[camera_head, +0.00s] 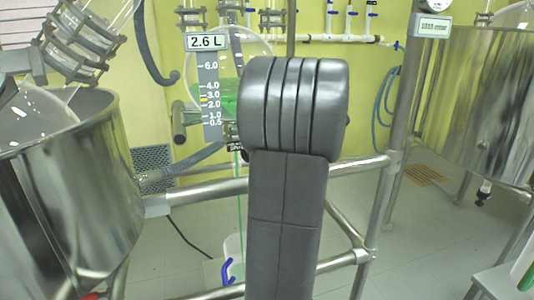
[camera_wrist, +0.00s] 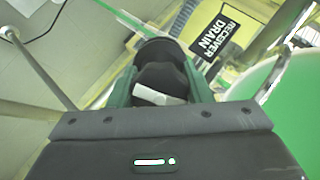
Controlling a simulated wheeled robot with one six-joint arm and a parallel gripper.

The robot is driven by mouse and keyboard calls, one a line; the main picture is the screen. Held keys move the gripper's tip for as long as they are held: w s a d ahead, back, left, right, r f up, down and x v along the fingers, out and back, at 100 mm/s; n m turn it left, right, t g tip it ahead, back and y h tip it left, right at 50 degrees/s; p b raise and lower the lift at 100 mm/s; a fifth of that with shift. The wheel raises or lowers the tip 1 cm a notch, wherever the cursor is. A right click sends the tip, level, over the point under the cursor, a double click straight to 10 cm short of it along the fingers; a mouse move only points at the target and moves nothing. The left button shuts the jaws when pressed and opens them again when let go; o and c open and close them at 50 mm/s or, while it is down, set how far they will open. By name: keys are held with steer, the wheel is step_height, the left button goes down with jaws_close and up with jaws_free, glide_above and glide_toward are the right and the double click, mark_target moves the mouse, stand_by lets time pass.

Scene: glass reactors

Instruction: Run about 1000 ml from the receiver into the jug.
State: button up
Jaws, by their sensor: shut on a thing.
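The round glass receiver (camera_head: 262,48) stands behind my arm in the head view, with green liquid in its lower part. Its scale (camera_head: 211,95) carries a display (camera_head: 207,42) reading 2.6 L. A thin green stream (camera_head: 240,205) falls below it towards the pale jug (camera_head: 233,246), which is partly hidden by my arm; green shows low in the jug. In the wrist view my gripper (camera_wrist: 160,88) is shut on a black valve knob (camera_wrist: 158,52) beside a label (camera_wrist: 215,45) reading RECEIVER DRAIN. The head view hides the gripper behind my arm.
Steel frame rails (camera_head: 215,190) run around the receiver. A steel vessel (camera_head: 70,180) stands at the left and another (camera_head: 485,100) at the right. A blue hook-shaped part (camera_head: 227,270) shows by the jug.

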steer(key=shift+n, duration=0.4)
steer(key=o, duration=1)
steer(key=shift+d, duration=0.1)
steer(key=v, duration=0.7)
steer(key=shift+s+r, duration=0.1)
steer(key=shift+r, duration=0.05)
